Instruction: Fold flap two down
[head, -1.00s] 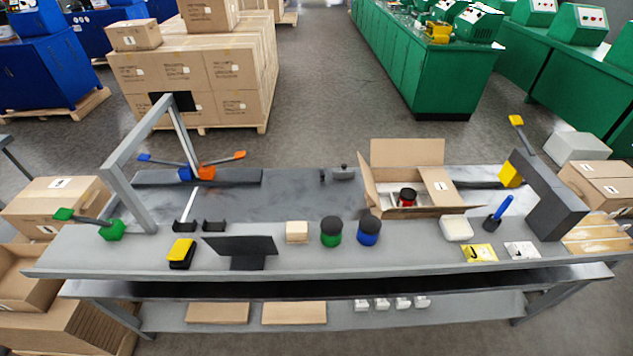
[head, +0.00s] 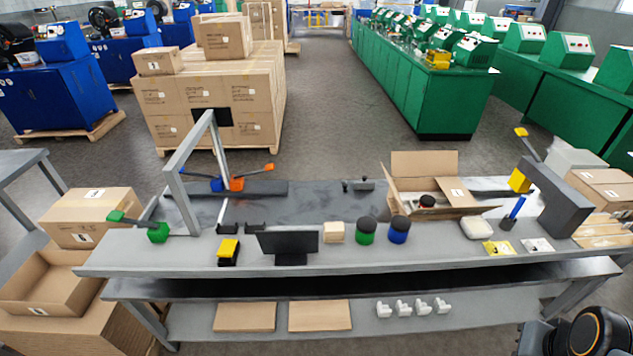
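An open cardboard box (head: 470,211) stands toward the right of the grey workbench. Its back flap (head: 424,163) stands up and its left flap (head: 390,185) is raised at a slant. A panel with a white label (head: 470,192) shows on the right side; I cannot tell whether it is a flap or a wall. No readable number marks flap two. Part of my arm shows at the lower right corner, apart from the box. My gripper's fingers are not visible.
Green (head: 367,230) and blue (head: 398,229) jars, a white container (head: 474,228) and yellow card (head: 498,248) lie before the box. A dark grey post (head: 548,200) stands right of it. A metal frame (head: 185,190) rises at left.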

